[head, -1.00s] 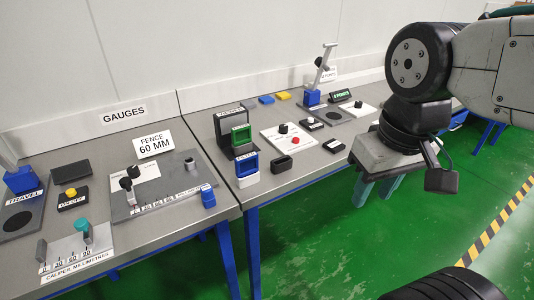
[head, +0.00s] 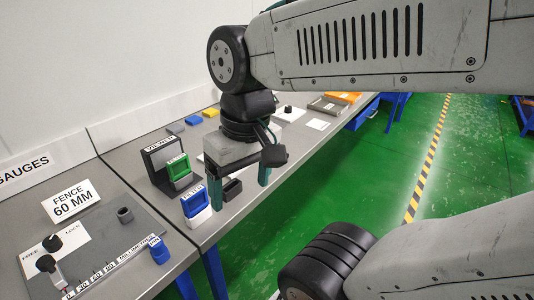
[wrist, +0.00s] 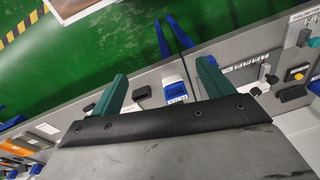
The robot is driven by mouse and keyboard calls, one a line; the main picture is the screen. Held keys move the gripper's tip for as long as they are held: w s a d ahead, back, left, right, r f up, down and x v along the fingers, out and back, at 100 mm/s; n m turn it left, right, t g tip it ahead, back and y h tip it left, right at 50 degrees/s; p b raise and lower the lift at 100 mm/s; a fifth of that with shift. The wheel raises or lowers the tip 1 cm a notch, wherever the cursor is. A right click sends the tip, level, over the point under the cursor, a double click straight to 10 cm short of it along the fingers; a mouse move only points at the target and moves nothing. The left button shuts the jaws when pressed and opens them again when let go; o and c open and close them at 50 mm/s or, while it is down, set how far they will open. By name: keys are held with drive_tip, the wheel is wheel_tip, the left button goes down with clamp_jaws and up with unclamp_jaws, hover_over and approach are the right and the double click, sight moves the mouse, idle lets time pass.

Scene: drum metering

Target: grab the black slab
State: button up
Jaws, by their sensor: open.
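A flat black slab (wrist: 293,92) lies on the gauges bench at the right of the wrist view, beside a yellow button box (wrist: 298,73). It is outside the current head view. My gripper (head: 240,182) is open and empty, pointing down over the front edge of the middle bench. In the wrist view my gripper (wrist: 162,72) has its two green fingers wide apart, well left of the slab. A smaller dark block (head: 232,190) stands on the bench between the fingers in the head view; it also shows in the wrist view (wrist: 142,93).
A blue and white filter block (head: 195,207) stands beside the fingers. A dark viewer stand (head: 160,165) with a green frame (head: 179,170) is behind. The fence gauge plate (head: 95,250) with knobs lies at left. Green floor (head: 350,170) is open at right.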

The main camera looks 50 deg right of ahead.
drive_tip(key=w+d+f+m+t+y, duration=0.25)
drive_tip(key=w+d+m+y, duration=0.2)
drive_tip(key=w+m, duration=0.3)
drive_tip(key=w+d+f+m+t+y, duration=0.1)
drive_tip(key=w+d+f+m+y, duration=0.25)
drive_tip(key=w+d+m, duration=0.35)
drive_tip(key=s+d+f+m+t+h, duration=0.1)
drive_tip(key=d+f+m+t+h, duration=0.4)
drive_tip(key=d+m, duration=0.55)
drive_tip(key=s+d+f+m+t+h, duration=0.2)
drive_tip(key=d+f+m+t, duration=0.2)
drive_tip(key=d+f+m, duration=0.7)
drive_tip(key=w+n, duration=0.1)
drive_tip(key=w, duration=0.1)
drive_tip(key=w+d+n, duration=0.1)
drive_tip(key=w, duration=0.1)
drive_tip(key=w+n, duration=0.1)
drive_tip(key=w, duration=0.2)
drive_tip(key=shift+d+r, duration=0.25)
drive_tip(key=shift+r, duration=0.15)
drive_tip(key=c, duration=1.1)
drive_tip(key=shift+r, duration=0.1)
